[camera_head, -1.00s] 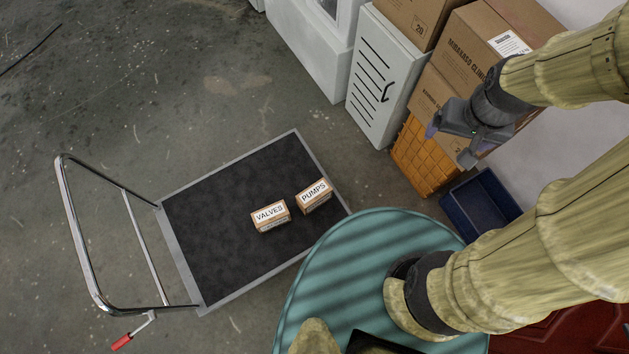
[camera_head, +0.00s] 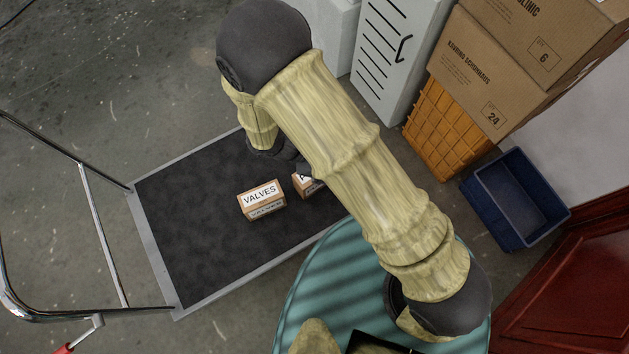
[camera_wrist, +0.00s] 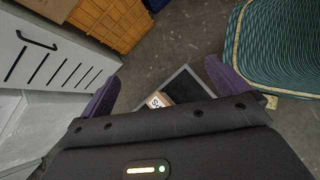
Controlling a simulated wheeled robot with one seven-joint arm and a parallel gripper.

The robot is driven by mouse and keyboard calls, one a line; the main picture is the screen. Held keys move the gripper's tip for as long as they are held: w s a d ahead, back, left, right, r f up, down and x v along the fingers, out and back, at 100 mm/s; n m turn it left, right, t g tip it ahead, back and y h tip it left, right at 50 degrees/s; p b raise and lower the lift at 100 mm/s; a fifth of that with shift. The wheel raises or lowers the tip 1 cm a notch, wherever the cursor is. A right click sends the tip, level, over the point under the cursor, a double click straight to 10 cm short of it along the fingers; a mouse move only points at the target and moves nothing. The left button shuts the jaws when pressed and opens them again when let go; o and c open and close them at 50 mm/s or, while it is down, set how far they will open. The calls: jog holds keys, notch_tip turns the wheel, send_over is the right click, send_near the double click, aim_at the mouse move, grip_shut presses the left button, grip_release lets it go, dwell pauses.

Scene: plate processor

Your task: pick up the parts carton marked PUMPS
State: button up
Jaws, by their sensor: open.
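The PUMPS carton (camera_head: 309,187) is a small brown box with a white label on the black cart deck. In the head view my arm covers most of it and its word. My gripper (camera_wrist: 162,70) is open, its two purple fingers wide apart. In the wrist view a carton with a white label (camera_wrist: 158,100) shows between the fingers, cut off by the gripper body; I cannot read its whole word. In the head view my gripper is mostly hidden behind my arm, near the PUMPS carton. I see no contact.
The VALVES carton (camera_head: 262,200) sits just left of the PUMPS carton. The cart (camera_head: 178,250) has a metal handle at left. A teal ribbed round surface (camera_head: 310,300) is in front. A blue bin (camera_head: 515,200), orange crate (camera_head: 440,130) and stacked boxes stand at right.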

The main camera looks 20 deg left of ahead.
jog(key=s+a+f+n+t+y+b, duration=0.1)
jog(key=s+a+f+n+t+b, duration=0.15)
jog(key=f, duration=0.45)
jog(key=s+a+f+n+t+b, duration=0.2)
jog(key=a+f+n+t+b, duration=0.15)
jog(key=f, duration=0.35)
jog(key=n+t+y+b, duration=0.3)
jog(key=n+y+b, duration=0.1)
jog(key=n+b, duration=0.15)
send_near(303, 186)
notch_tip(303, 186, up, 4)
jog(key=s, duration=0.2)
jog(key=shift+n+p, duration=0.35)
jog(key=shift+p, duration=0.05)
jog(key=shift+w, duration=0.1)
jog(key=b+x, duration=0.1)
jog(key=x, duration=0.3)
jog(key=b+x, duration=0.2)
jog(key=x, duration=0.2)
jog(key=b+x, duration=0.1)
jog(key=x, duration=0.2)
jog(key=shift+w+f, duration=0.3)
jog(key=shift+f, duration=0.15)
jog(key=shift+w, duration=0.15)
